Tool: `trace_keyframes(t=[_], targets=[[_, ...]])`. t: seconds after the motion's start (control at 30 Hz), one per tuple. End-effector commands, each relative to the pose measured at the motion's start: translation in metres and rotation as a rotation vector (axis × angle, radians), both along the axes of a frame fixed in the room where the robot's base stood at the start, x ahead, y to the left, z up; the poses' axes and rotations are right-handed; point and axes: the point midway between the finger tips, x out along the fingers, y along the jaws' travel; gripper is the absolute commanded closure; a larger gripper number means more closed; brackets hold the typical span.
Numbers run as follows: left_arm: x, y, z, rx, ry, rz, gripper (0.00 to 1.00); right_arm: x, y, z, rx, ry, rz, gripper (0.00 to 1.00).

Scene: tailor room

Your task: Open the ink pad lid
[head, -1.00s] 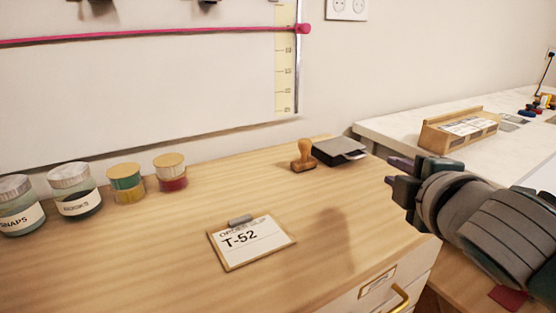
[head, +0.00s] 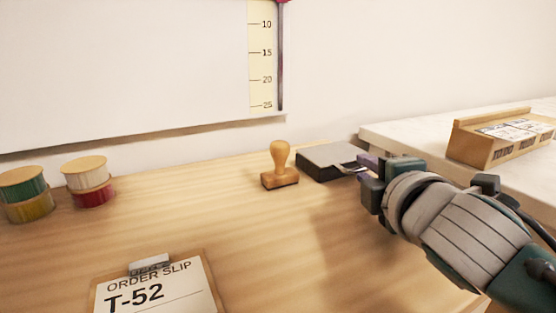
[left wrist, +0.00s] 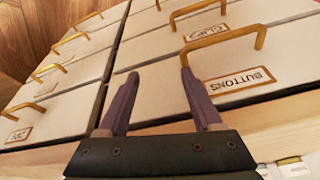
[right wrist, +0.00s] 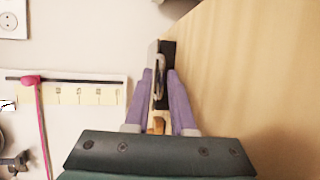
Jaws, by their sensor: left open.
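The ink pad (head: 325,160) is a flat dark box with a grey top and lies near the back right of the wooden desk. Its lid looks closed. My right gripper (head: 362,165) is at its right front edge. In the right wrist view the ink pad (right wrist: 160,62) appears edge-on between and beyond the parted fingers of my right gripper (right wrist: 159,72). Whether they touch it is unclear. My left gripper (left wrist: 172,70) is open and empty above drawer fronts, outside the head view.
A wooden stamp (head: 280,165) stands just left of the ink pad. Thread spools (head: 88,180) stand at the left, and an order slip clipboard (head: 155,290) lies in front. A white table with a wooden box (head: 500,140) is at the right. The desk's middle is clear.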

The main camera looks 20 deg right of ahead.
Motion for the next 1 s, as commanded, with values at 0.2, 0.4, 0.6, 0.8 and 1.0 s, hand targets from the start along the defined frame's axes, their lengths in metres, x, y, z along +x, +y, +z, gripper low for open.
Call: trace_keyframes(t=[0.2,0.4,0.6,0.8,1.0], targets=[[0.0001,-0.0014,-0.0032,-0.005,0.0,0.002,0.33,-0.0011,0.0026,-0.0023,0.0,0.001,-0.001,0.77],[0.0001,-0.0021,-0.003,-0.007,0.001,0.003,0.33,-0.0011,0.0025,-0.0018,0.0,0.001,-0.001,0.77],[-0.0001,-0.0021,-0.0031,-0.007,0.001,0.003,0.33,-0.001,0.0024,-0.0018,0.0,0.001,-0.001,1.0],[-0.0002,-0.0021,-0.0033,-0.007,0.002,0.003,0.33,-0.001,0.0022,-0.0021,0.0,0.001,-0.002,1.0],[-0.0003,-0.002,-0.0033,-0.006,0.002,0.002,0.33,-0.0011,0.0021,-0.0021,0.0,0.002,-0.002,1.0]])
